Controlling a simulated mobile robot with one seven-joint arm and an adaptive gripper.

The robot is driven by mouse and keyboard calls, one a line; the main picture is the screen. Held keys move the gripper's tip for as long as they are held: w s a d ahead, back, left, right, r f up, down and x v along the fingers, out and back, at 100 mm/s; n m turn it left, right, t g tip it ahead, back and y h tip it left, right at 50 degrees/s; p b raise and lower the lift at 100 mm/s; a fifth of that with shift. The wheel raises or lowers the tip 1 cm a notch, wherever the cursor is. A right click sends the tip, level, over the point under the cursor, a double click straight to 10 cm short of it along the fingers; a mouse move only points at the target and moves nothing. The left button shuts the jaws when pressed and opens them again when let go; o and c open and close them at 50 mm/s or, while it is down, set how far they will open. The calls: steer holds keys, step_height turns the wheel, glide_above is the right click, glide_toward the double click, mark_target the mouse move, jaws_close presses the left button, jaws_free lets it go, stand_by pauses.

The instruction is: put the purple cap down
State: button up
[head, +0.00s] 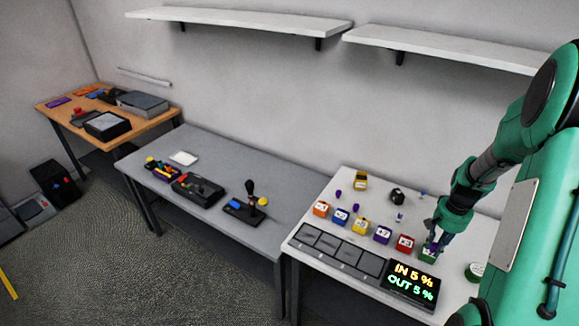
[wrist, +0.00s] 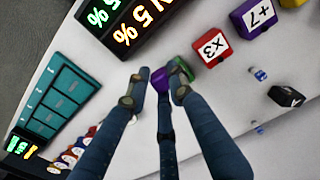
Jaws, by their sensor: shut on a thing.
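My gripper (wrist: 158,88) is shut on the purple cap (wrist: 160,78), which shows between the fingertips in the wrist view. In the head view my gripper (head: 434,245) is low over the right end of the white table, at a green block (head: 428,256). The green block (wrist: 183,66) is partly behind a finger in the wrist view, right beside the cap. I cannot tell whether the cap touches it or the table. The fingers hide much of the cap.
A row of coloured labelled blocks runs left from the green one, with a red block (head: 404,243) nearest. A lit display (head: 411,283) and dark panels (head: 340,250) line the front edge. Small purple pieces (head: 354,208) and a black object (head: 397,196) stand behind.

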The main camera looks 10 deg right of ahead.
steer(key=w+a, duration=0.3)
steer(key=w, duration=0.2)
steer(key=w+a, duration=0.3)
steer(key=w, duration=0.2)
steer(key=w+a+p, duration=0.1)
steer(key=w+a, duration=0.2)
steer(key=w, duration=0.1)
steer(key=shift+w+a+r, duration=0.2)
steer(key=shift+w+a, duration=0.2)
steer(key=shift+c, duration=0.4)
steer(key=w+a+p, duration=0.1)
steer(key=w+a, duration=0.6)
steer(key=a, duration=0.4)
steer(key=w+a+n+p, duration=0.1)
steer(key=w+a, duration=0.5)
steer(key=a, duration=0.6)
steer(key=w+a+p, duration=0.1)
steer(key=w+a, duration=0.6)
steer(key=a, duration=2.7)
step_height(320, 180, down, 17)
steer(key=d, duration=0.1)
steer(key=shift+w+r+p, duration=0.2)
steer(key=shift+w+p, duration=0.15)
steer(key=shift+w, duration=0.1)
